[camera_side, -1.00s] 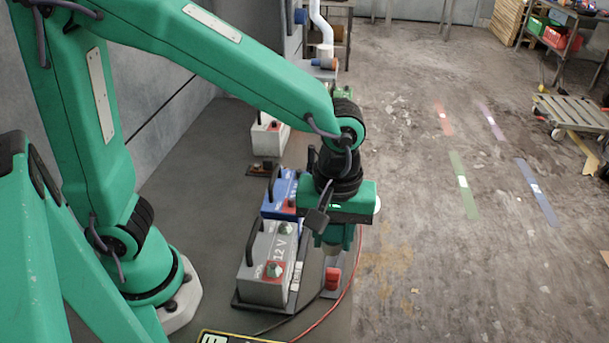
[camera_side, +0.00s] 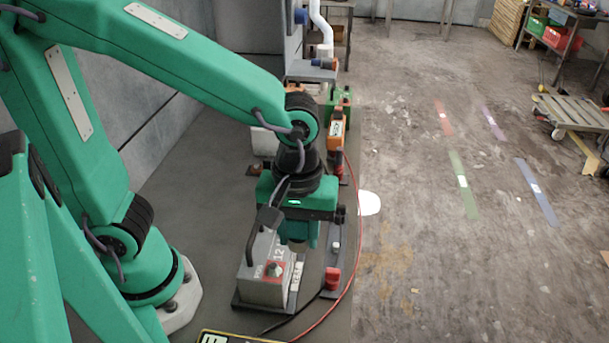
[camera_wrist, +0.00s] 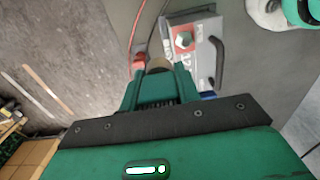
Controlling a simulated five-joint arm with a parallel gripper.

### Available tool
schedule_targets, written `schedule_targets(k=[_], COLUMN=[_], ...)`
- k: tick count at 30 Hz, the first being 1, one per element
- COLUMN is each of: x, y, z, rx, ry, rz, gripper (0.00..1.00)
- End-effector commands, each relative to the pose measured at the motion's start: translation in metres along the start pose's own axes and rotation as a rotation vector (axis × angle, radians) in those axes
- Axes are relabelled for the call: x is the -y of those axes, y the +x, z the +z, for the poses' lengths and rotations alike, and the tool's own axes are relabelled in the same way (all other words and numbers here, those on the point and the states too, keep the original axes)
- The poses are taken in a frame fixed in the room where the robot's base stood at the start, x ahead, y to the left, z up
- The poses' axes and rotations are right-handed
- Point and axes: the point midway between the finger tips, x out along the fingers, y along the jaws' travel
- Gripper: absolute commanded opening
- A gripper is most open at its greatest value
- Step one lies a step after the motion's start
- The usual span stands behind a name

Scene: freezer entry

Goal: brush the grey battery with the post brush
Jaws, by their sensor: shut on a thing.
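The grey battery (camera_side: 262,287) stands upright on a dark tray, with a black handle on its left and a red-based terminal in front. It also shows in the wrist view (camera_wrist: 207,50), just ahead and right of my fingers. My gripper (camera_side: 298,240) points down over the battery's far right part. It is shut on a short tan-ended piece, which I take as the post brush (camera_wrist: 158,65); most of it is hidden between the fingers. Whether its tip touches the far post is hidden in both views.
A red clamp (camera_side: 332,279) with cables lies right of the battery, near the bench edge. A dark strip with a white knob (camera_side: 335,245) stands behind it. An orange device (camera_side: 336,128) stands farther back. Open floor lies to the right.

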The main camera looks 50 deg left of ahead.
Motion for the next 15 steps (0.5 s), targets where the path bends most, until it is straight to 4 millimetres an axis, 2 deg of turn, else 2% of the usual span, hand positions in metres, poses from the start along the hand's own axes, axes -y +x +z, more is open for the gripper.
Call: schedule_targets(k=[7,15], x=[0.033,0.044], y=[0.0,0.001], z=[0.006,0.008], rx=[0.0,0.0], ry=[0.0,0.0], rz=[0.002,0.0], gripper=[0.09,0.09])
